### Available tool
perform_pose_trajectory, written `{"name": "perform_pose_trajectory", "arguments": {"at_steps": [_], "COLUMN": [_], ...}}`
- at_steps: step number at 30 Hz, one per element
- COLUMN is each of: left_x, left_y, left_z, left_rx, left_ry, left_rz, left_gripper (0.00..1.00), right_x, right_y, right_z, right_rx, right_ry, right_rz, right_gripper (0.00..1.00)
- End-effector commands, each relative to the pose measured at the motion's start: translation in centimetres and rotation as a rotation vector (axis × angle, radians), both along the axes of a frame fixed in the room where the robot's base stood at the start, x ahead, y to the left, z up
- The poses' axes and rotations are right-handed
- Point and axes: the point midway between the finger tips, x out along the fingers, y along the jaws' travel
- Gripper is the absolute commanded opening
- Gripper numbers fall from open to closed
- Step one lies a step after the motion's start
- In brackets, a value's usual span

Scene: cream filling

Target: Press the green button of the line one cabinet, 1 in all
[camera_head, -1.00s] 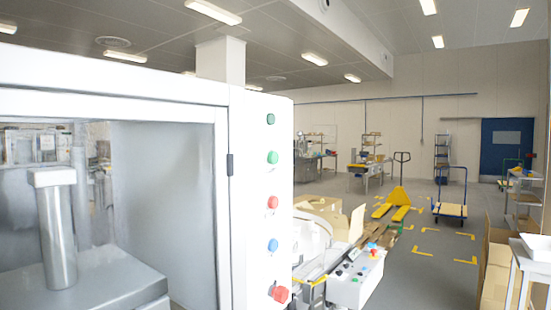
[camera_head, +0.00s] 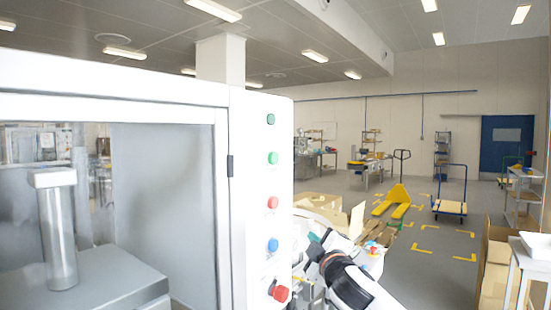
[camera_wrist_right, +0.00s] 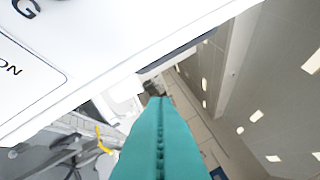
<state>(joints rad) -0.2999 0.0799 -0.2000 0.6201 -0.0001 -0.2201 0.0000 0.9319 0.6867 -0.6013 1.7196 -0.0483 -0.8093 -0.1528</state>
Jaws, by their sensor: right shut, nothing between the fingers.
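The white cabinet (camera_head: 245,190) fills the left of the head view, with a column of buttons on its front edge panel. Lower down are a red button (camera_head: 272,202), a blue button (camera_head: 273,245) and a larger red knob (camera_head: 280,293). My right gripper (camera_head: 314,239) is low, just right of the panel, apart from both green buttons. Its teal fingers (camera_wrist_right: 160,142) are shut and empty in the wrist view. My left gripper is not in view.
Inside the cabinet is a metal cylinder (camera_head: 57,230) on a grey block. Behind my right arm are cardboard boxes (camera_head: 325,208). A yellow pallet jack (camera_head: 393,200) and a blue cart (camera_head: 450,207) stand farther back. The space right of the upper panel is clear.

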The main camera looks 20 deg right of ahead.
Motion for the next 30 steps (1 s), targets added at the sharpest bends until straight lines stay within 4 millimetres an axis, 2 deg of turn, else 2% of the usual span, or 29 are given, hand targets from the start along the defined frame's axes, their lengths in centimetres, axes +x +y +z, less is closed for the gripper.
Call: {"name": "perform_pose_trajectory", "arguments": {"at_steps": [1, 6, 9, 12, 18, 30], "left_x": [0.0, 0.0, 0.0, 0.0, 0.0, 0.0], "left_y": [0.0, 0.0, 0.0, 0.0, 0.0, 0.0], "left_z": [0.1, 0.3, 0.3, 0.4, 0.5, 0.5], "left_rx": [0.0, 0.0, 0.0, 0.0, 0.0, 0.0], "left_ry": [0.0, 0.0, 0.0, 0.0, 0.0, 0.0], "left_rz": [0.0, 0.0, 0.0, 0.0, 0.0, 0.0], "left_gripper": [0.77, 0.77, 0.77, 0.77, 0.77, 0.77], "right_x": [-0.9, -4.4, -6.5, -8.3, -10.3, -10.4], "right_y": [0.2, 1.2, 1.6, 2.1, 2.5, 2.5], "right_z": [2.9, 10.3, 13.7, 16.1, 18.5, 18.7], "right_rx": [-0.025, -0.101, -0.138, -0.168, -0.198, -0.201], "right_ry": [-0.043, -0.165, -0.226, -0.272, -0.319, -0.323], "right_rz": [0.0, -0.003, -0.007, -0.012, -0.019, -0.019], "right_gripper": [0.0, 0.0, 0.0, 0.0, 0.0, 0.0]}}
